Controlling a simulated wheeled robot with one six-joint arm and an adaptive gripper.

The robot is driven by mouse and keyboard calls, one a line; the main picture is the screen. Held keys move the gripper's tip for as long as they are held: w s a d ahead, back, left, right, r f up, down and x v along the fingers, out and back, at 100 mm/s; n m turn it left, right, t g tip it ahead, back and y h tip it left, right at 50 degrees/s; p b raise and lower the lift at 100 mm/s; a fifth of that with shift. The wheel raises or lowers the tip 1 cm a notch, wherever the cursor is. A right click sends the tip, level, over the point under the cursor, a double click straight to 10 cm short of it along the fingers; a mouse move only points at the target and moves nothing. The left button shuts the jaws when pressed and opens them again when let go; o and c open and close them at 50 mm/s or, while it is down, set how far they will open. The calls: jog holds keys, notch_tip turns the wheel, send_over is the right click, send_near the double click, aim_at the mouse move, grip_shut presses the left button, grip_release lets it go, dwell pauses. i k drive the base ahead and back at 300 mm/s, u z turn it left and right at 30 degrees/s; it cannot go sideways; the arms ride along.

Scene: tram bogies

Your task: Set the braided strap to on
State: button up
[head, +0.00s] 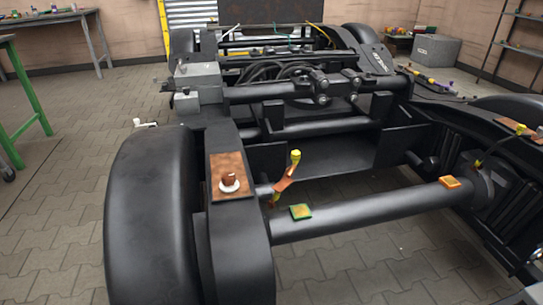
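A short copper-brown strap (285,182) stands up at a tilt beside the left side beam of the near bogie. It has a yellow end piece (295,156) at the top, and its lower end is near the left end of the black cross tube (355,211). I take it for the braided strap; the weave is too small to make out. Its upper end stands free in the air, leaning right. I cannot see my gripper in the head view.
A brown plate (232,175) with a round knob (229,181) sits on the side beam. A black wheel (150,220) stands at left. Paved floor (50,220) is clear further left, before a green-legged table (28,85).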

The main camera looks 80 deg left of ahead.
aim_at(286, 181)
jog(key=u, duration=2.8)
jog(key=k, duration=1.05)
jog(key=z, duration=0.85)
jog(key=i, duration=0.9)
jog(key=u, duration=0.4)
jog(key=i, duration=0.6)
jog(key=u, duration=0.45)
